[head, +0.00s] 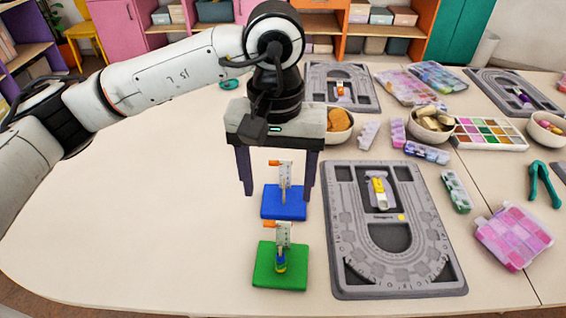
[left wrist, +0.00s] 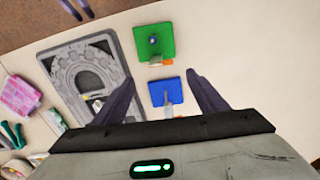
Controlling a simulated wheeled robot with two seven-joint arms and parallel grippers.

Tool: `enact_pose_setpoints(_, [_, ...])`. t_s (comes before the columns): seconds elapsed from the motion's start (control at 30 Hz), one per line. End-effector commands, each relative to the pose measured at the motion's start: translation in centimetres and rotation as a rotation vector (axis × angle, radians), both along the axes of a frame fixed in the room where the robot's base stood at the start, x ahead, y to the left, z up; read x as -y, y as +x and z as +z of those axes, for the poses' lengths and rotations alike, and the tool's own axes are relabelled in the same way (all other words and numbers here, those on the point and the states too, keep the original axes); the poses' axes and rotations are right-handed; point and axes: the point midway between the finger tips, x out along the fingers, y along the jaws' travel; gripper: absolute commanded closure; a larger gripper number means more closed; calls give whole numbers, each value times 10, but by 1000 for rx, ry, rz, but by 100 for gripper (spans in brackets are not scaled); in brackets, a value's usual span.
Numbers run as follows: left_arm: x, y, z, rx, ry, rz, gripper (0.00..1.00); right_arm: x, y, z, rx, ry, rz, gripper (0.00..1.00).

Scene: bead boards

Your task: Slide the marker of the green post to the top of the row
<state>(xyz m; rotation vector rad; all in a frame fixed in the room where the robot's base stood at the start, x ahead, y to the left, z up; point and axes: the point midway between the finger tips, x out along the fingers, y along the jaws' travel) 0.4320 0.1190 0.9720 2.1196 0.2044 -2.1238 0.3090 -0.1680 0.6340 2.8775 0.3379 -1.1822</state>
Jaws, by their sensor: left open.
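The green post is a green square base (head: 280,277) with a pale upright plate (head: 283,234) and blue and yellow beads (head: 280,262) low on its post. An orange marker (head: 269,224) sticks out left near the plate's top. The green base also shows in the left wrist view (left wrist: 166,50). Behind it stands a similar blue base (head: 284,210) with its own orange marker (head: 273,163). My left gripper (head: 277,191) is open and empty, pointing down, its fingers either side of the blue post's upright in the head view. Purple fingertips (left wrist: 78,10), apparently my right gripper's, show at the left wrist view's top edge.
A grey bead board (head: 341,270) lies close to the right of both posts. Bowls (head: 339,125), bead boxes (head: 512,235) and green pliers (head: 543,185) lie farther right and back. The table to the left is clear.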

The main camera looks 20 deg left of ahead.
Motion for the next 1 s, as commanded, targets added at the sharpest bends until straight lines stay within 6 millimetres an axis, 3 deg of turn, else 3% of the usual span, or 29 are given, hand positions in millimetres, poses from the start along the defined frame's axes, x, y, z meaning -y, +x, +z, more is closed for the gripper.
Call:
enact_pose_setpoints(0.2, [0, -2, -37, -6, 0, 0, 34, 0, -18, -7, -38, -1, -1, 69])
enact_pose_setpoints(0.5, [0, -1, -82, -3, 0, 1, 34, 0, -16, -2, -30, 1, -2, 69])
enact_pose_setpoints(0.93, [0, -1, -94, 0, 0, 0, 34, 1, -10, 1, -21, 0, -3, 69])
enact_pose_setpoints(1.0, [0, -1, -94, -1, 0, 0, 42, 1, -10, 1, -22, 0, -3, 69])
